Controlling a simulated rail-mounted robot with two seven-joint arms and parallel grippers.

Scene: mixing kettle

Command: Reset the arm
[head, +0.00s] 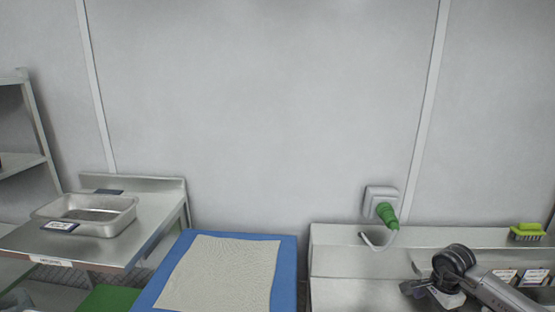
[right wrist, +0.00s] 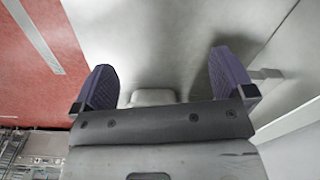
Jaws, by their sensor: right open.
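My right arm comes in at the lower right of the head view, and its gripper (head: 432,291) is over the right-hand steel counter, seen small and partly cut by the arm. In the right wrist view my right gripper (right wrist: 163,85) has its two purple fingers wide apart with nothing between them. Beyond the fingers is a pale grey surface with a small rounded block. My left gripper is not in the head view.
A steel tray (head: 122,217) stands on the left steel table (head: 165,207). A blue board (head: 287,270) with a beige cloth (head: 218,273) lies in the middle. A green plug (head: 387,214) sits in a wall socket (head: 378,194). A green brush (head: 526,232) lies at right.

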